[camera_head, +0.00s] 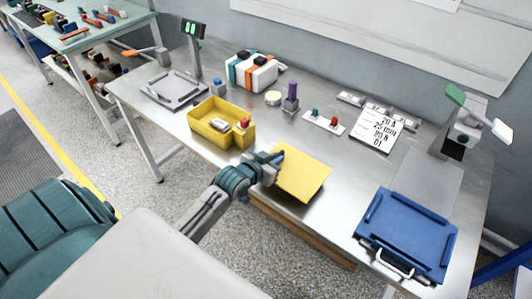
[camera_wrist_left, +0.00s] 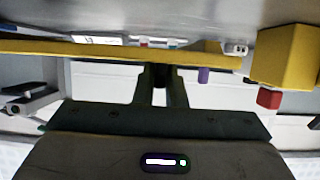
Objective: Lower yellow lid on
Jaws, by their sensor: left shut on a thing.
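The yellow lid (camera_head: 304,174) is a flat yellow panel at the middle of the head view, to the right of the yellow bin and apart from it. My left gripper (camera_head: 277,158) is shut on the lid's left edge. In the left wrist view the lid (camera_wrist_left: 70,48) shows nearly edge-on as a long yellow strip, with the fingers (camera_wrist_left: 160,78) against it. The yellow bin (camera_head: 205,133) is open on top and holds a pale device (camera_head: 221,125); a red-topped piece (camera_head: 246,122) sits in its smaller right section. The bin (camera_wrist_left: 290,52) also shows in the left wrist view. My right gripper is not in view.
Behind the lid stand a purple-topped post (camera_head: 291,92), a plate with red and green knobs (camera_head: 324,122) and a printed card (camera_head: 376,129). A blue tray (camera_head: 407,232) is at right, a grey fixture (camera_head: 172,88) at left. Bare metal table lies around the lid.

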